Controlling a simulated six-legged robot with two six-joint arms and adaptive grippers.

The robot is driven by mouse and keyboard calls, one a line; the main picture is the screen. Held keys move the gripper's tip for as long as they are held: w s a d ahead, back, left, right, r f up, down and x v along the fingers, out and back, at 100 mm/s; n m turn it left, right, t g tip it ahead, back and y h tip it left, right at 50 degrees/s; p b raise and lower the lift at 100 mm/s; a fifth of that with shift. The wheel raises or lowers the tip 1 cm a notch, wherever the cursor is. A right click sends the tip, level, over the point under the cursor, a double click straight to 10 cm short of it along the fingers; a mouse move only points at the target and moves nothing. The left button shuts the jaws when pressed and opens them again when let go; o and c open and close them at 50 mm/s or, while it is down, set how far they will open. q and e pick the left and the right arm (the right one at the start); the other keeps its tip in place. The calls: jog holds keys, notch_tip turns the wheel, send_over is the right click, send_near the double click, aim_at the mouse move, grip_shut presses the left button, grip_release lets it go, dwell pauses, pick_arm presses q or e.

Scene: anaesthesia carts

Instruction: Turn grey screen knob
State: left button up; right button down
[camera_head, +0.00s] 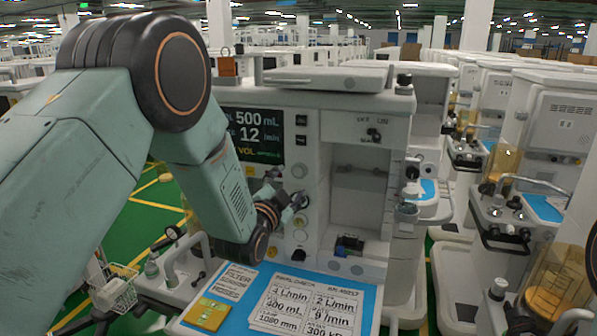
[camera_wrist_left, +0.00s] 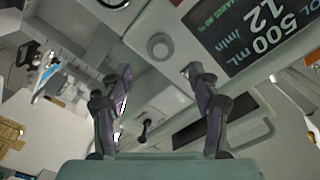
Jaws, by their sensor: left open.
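The grey screen knob (camera_head: 299,171) is a round pale knob on the cart's front panel, just right of the lit screen (camera_head: 256,135). In the left wrist view the knob (camera_wrist_left: 160,46) shows whole, ahead of the fingers and beside the screen (camera_wrist_left: 240,35). My left gripper (camera_head: 287,190) is open and empty, close to the panel and slightly below the knob in the head view. In the left wrist view its two fingertips (camera_wrist_left: 158,83) stand apart, with the knob beyond the gap between them. I see no contact. My right gripper is not in view.
Below the gripper is a work surface with printed sheets on blue (camera_head: 300,300) and a yellow pad (camera_head: 207,313). An open bay (camera_head: 358,190) lies right of the panel. More carts (camera_head: 545,150) stand at the right. A wire basket (camera_head: 116,293) hangs at lower left.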

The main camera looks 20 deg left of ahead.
aim_at(298, 173)
pick_arm(q)
jog(key=w+p, duration=0.1)
jog(key=w, duration=0.5)
jog(key=shift+w+d, duration=0.15)
jog(key=shift+w, duration=0.15)
jog(key=shift+w+a, duration=0.2)
jog(key=shift+w, duration=0.15)
jog(key=shift+d, duration=0.15)
jog(key=shift+c, duration=0.2)
jog(key=shift+c, duration=0.8)
jog(key=shift+f, duration=0.1)
jog(key=c, duration=1)
